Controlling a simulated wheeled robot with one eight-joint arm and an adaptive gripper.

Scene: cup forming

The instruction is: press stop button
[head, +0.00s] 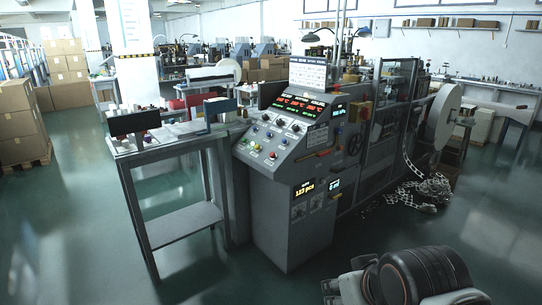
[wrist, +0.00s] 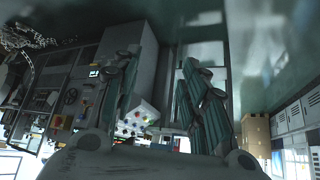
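The machine's sloped control panel (head: 278,132) carries several small coloured buttons and knobs below red and green digital displays. Red buttons are among them, but the labels are too small to read, so I cannot tell which one is the stop button. In the wrist view, the panel (wrist: 135,120) shows upside down, small, between my gripper's fingers and near its base. My gripper (wrist: 160,62) is open and empty, its two dark green-grey fingers spread apart. It is well away from the panel. In the head view, part of my arm shows at the bottom right; the fingertips cannot be made out there.
A grey side table (head: 185,222) stands left of the machine. A large white reel (head: 443,117) is at its right, with a heap of punched strip (head: 425,190) on the floor. Cardboard boxes (head: 18,120) are stacked far left. The green floor in front is clear.

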